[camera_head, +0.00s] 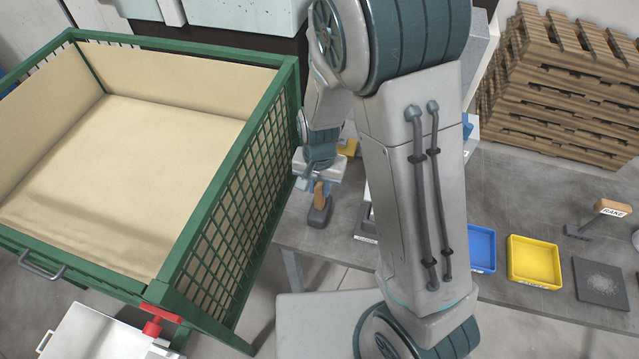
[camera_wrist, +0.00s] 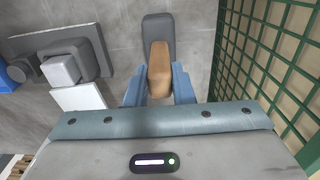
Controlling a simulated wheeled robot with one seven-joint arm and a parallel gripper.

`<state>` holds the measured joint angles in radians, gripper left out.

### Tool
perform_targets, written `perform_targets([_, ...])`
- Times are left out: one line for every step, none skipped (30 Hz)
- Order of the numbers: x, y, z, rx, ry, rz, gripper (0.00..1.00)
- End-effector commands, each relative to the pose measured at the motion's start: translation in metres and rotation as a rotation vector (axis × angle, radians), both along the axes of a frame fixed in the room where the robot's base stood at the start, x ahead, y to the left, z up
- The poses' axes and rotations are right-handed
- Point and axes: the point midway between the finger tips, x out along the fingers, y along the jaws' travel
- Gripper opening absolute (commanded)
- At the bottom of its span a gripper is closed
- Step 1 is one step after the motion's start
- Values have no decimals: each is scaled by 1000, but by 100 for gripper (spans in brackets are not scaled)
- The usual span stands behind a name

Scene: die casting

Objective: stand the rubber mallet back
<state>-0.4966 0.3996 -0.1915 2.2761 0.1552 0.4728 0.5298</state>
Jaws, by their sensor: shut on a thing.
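The rubber mallet has a dark grey head (camera_head: 320,213) and a wooden handle (camera_head: 319,190). It is near the left end of the grey table, beside the green mesh crate. My gripper (camera_head: 317,176) is shut on the handle, with the head below it. In the wrist view the handle (camera_wrist: 159,68) lies between the two blue-grey fingers (camera_wrist: 158,88), and the head (camera_wrist: 158,28) is beyond it. The mallet looks roughly upright, head down. I cannot tell whether the head touches the table.
The green crate (camera_head: 290,120) with its tan lining stands close at the left. A grey block-like fixture (camera_wrist: 62,70) and a white card (camera_wrist: 78,97) are left of the mallet in the wrist view. Blue (camera_head: 481,249) and yellow (camera_head: 534,262) trays lie farther right on the table (camera_head: 510,200).

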Motion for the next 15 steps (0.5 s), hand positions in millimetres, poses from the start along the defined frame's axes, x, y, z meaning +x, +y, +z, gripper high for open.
perform_targets([0,0,0,1,-1,0,0])
perform_targets([0,0,1,1,-1,0,0])
perform_targets([0,0,1,1,-1,0,0])
perform_targets([0,0,1,1,-1,0,0])
perform_targets([0,0,0,1,-1,0,0])
perform_targets([0,0,-1,1,-1,0,0])
perform_targets([0,0,-2,1,-1,0,0])
perform_targets([0,0,-3,1,-1,0,0])
perform_targets([0,0,-4,0,0,0,24])
perform_targets([0,0,-3,0,0,0,33])
perform_targets([0,0,-3,0,0,0,41])
perform_targets([0,0,-3,0,0,0,43])
perform_targets([0,0,-3,0,0,0,43])
perform_targets([0,0,-3,0,0,0,43])
perform_targets([0,0,-3,0,0,0,43])
